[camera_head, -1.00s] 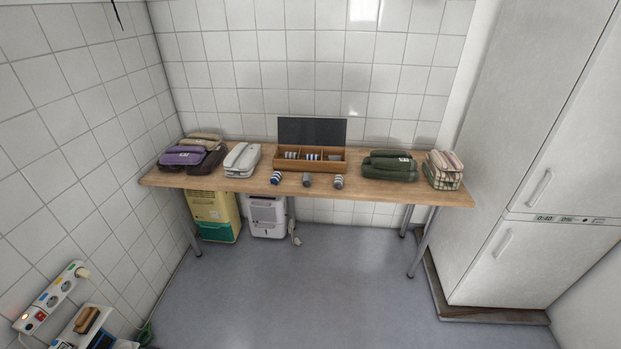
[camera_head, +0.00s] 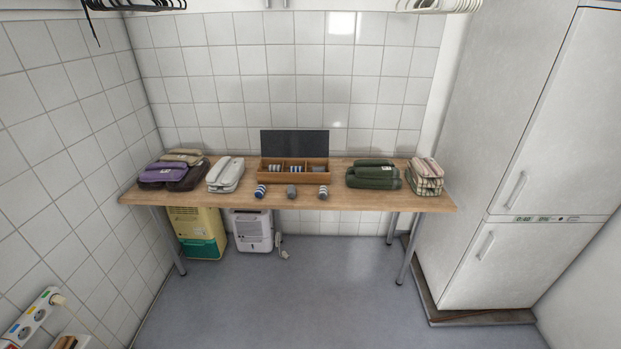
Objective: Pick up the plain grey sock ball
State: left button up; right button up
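Three sock balls lie in a row on the front part of the wooden table, before a wooden box. The middle one is the plain grey sock ball (camera_head: 291,191). On its left is a blue and white striped sock ball (camera_head: 261,190). On its right is a grey and white striped sock ball (camera_head: 323,191). The divided wooden box (camera_head: 294,176) has a dark raised back panel and holds more socks in its compartments. Neither of my grippers is in view.
The table (camera_head: 230,198) also bears purple and brown bundles (camera_head: 172,171), a white bundle (camera_head: 226,174), green bundles (camera_head: 373,174) and a checked bundle (camera_head: 425,177). A tall white fridge (camera_head: 500,180) stands right. The floor (camera_head: 300,300) before the table is clear.

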aim_at(291, 189)
jog(key=i+j+u, duration=0.25)
jog(key=i, duration=0.65)
jog(key=i+l+u, duration=0.1)
jog(key=i+u, duration=0.2)
jog(key=i, duration=0.6)
